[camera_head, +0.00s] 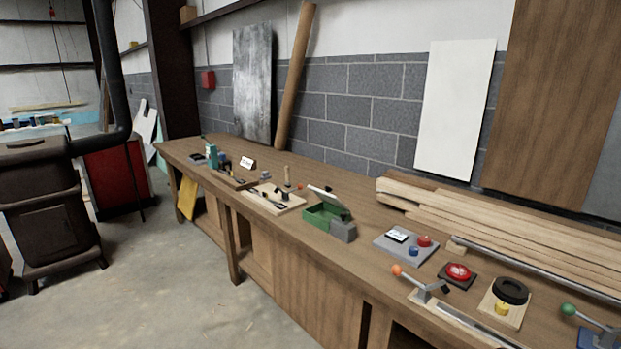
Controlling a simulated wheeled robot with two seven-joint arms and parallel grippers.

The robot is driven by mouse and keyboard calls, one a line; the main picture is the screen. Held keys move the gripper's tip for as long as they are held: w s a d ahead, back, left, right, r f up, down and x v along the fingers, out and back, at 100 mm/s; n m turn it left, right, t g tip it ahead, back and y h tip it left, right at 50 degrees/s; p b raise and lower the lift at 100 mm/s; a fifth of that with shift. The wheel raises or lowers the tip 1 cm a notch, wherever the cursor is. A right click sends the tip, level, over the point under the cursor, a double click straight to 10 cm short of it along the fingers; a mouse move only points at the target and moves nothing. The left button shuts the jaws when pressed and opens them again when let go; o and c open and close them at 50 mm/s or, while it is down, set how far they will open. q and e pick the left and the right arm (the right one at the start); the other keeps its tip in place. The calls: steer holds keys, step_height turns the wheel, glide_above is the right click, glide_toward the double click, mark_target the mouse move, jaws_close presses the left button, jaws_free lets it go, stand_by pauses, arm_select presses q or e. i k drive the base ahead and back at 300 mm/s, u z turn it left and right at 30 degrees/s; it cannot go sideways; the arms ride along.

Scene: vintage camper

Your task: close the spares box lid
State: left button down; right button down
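The spares box appears to be the green box (318,216) standing near the front edge of the long workbench, in the middle of the head view. What lies inside the box is too small to make out. Neither of my grippers shows in this view.
The wooden workbench (290,235) runs along the wall. Left of the box is a board with small tools (274,197); right are a grey control panel (406,246), a red button (458,272) and levers. Planks (470,225) lie behind. The concrete floor (150,290) in front is clear.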

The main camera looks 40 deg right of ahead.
mark_target(330, 199)
steer(key=z, duration=0.05)
steer(key=i, duration=2.4)
steer(key=z, duration=2.65)
